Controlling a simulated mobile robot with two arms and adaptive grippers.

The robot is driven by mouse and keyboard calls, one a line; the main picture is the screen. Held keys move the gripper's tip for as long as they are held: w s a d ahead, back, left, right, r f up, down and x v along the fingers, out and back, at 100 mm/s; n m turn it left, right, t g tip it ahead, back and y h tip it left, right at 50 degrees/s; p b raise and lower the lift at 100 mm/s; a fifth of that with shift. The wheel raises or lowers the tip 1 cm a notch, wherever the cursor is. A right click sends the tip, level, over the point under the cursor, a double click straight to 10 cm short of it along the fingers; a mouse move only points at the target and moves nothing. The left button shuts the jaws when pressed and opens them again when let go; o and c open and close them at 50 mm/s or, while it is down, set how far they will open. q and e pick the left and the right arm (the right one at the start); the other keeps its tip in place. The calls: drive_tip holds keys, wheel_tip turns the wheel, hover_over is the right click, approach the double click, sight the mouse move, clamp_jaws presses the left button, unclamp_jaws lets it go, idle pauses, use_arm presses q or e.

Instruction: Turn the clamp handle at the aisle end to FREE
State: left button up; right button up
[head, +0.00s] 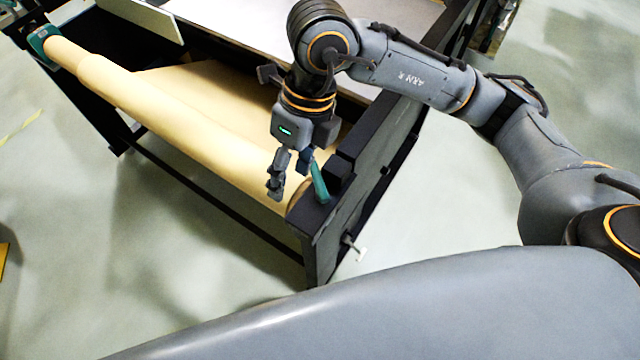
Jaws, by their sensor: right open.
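The clamp handle (320,184) is a teal lever at the near right end of the kraft roll (190,118), by the black end frame. It stands up, leaning slightly left at its top. Any FREE marking is too small or hidden to read. My right gripper (287,184) points down just left of the handle, above the roll's end. Its fingers are apart, and the right finger is close to the handle's top; I cannot tell whether they touch. My left gripper is not in view.
The black bench frame (345,215) has a small pale-ended knob (357,250) on its outer side. A second teal clamp (40,42) holds the roll's far left end. A white tabletop (240,35) lies behind. The floor (440,215) right of the frame is clear.

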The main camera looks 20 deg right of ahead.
sight(320, 183)
drive_tip(key=w+d+m+t+h, duration=0.1)
drive_tip(key=w+d+h, duration=0.2)
drive_tip(key=d, duration=0.3)
wheel_tip(320, 183, down, 13)
drive_tip(key=shift+a+f+p, duration=0.15)
drive_tip(key=shift+p, duration=1)
